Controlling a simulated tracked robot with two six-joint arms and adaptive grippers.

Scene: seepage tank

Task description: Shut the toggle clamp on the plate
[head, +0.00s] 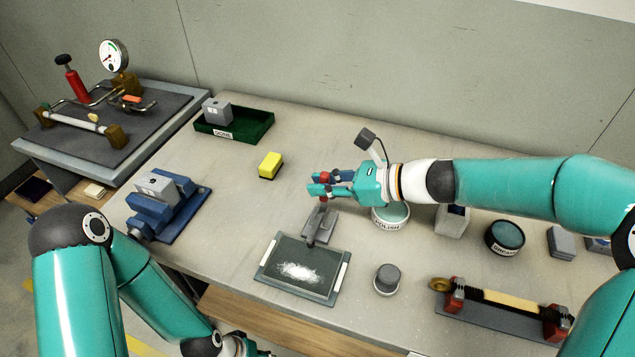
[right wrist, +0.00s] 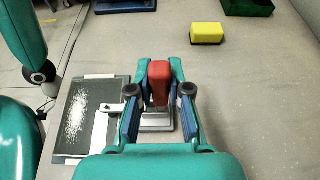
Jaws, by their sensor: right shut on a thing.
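The toggle clamp (head: 319,226) stands at the back edge of the dark plate (head: 267,271), which has white powder in its middle and pale strips at its sides. The clamp's red handle (right wrist: 159,78) stands up above its metal base. My right gripper (head: 318,184) is shut on the red handle, with a finger on each side in the right wrist view (right wrist: 158,100). The gripper hides part of the handle. The clamp's arm reaches over the plate's edge; I cannot tell whether it presses on it. My left gripper (head: 245,346) is cut off at the bottom edge.
A yellow block (head: 270,165) lies behind the clamp. A POLISH tub (head: 391,216) stands under my right wrist, and a grey-lidded jar (head: 387,279) right of the plate. A blue vise (head: 166,212) and a green tray (head: 251,126) are at left. Bare table lies between.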

